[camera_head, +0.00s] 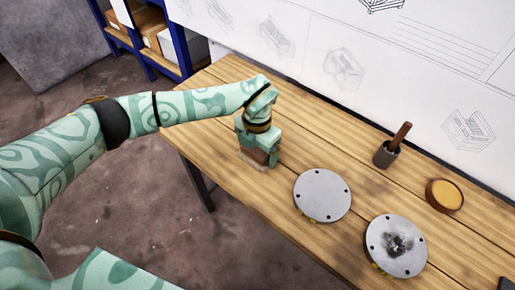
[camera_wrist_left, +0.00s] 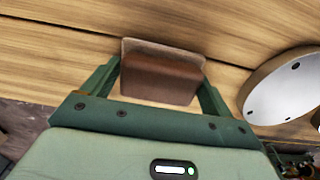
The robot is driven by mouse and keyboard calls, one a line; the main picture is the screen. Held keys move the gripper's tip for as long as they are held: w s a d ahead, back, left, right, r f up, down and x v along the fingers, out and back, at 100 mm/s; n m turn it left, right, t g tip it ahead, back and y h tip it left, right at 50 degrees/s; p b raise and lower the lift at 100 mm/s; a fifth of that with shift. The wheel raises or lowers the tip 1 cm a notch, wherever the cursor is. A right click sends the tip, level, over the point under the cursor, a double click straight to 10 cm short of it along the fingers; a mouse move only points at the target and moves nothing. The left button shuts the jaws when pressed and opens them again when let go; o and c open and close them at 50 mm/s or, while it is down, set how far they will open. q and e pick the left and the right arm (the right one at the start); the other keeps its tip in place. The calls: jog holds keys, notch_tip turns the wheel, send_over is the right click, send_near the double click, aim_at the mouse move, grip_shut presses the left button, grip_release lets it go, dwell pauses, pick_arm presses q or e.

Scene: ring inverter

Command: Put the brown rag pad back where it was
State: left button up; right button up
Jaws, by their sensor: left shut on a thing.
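The brown rag pad (camera_head: 254,157) is at the left part of the wooden table, low at the tabletop; I cannot tell whether it touches the wood. In the left wrist view the pad (camera_wrist_left: 160,78) shows as a brown block on a wider, paler base. My left gripper (camera_head: 258,148) points down over it and is shut on it. The two fingers (camera_wrist_left: 160,88) stand on either side of the block in the left wrist view. The gripper hides the top of the pad in the head view. My right gripper is not in view.
A clean round metal plate (camera_head: 322,195) lies right of the pad; a second plate (camera_head: 397,246) has a dark smudge. The table's left end (camera_head: 205,90) is bare.

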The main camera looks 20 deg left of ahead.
pick_arm(q)
jog(key=shift+f, duration=0.15)
jog(key=o, duration=0.9)
jog(key=shift+c, duration=0.2)
notch_tip(320, 180, up, 12)
jog(key=p, duration=0.4)
jog(key=shift+p, duration=0.35)
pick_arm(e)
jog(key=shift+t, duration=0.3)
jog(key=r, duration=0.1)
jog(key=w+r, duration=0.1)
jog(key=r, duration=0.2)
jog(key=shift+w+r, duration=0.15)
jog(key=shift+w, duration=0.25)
